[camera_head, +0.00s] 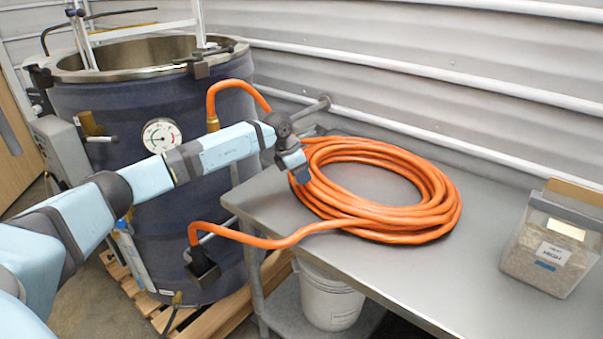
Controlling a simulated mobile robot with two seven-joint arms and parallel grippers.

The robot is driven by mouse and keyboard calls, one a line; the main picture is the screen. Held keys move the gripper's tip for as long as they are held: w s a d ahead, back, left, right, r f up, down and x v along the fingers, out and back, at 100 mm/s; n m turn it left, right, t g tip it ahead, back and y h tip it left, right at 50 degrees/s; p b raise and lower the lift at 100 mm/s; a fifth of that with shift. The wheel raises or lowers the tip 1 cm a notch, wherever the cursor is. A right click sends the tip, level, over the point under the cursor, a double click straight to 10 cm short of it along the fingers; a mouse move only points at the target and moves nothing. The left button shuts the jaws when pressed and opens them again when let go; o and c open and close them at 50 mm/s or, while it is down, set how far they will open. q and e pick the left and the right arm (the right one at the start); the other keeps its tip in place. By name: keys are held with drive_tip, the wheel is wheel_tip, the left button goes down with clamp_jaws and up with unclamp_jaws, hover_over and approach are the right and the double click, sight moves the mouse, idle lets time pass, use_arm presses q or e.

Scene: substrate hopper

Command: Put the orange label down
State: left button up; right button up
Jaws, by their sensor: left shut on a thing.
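My left gripper (300,177) is at the left edge of a coiled orange hose (432,219) on the metal table. It is shut on the hose at that edge; the exact grip is small and partly hidden by the gripper itself. I see no separate orange label. The coil lies flat on the table, with one hose end running left to a fitting low on the dark blue drum and another length arching near the drum's upper right side. My right gripper is not in view.
The metal table (380,280) is bare in front of the coil and to its right. A clear bin with a white label (553,253) stands at the right. The dark blue drum (200,200) stands on a pallet at left. A white bucket (328,300) is under the table.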

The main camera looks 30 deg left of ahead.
use_arm(q)
drive_tip(key=shift+f, duration=0.45)
drive_tip(key=o, duration=0.9)
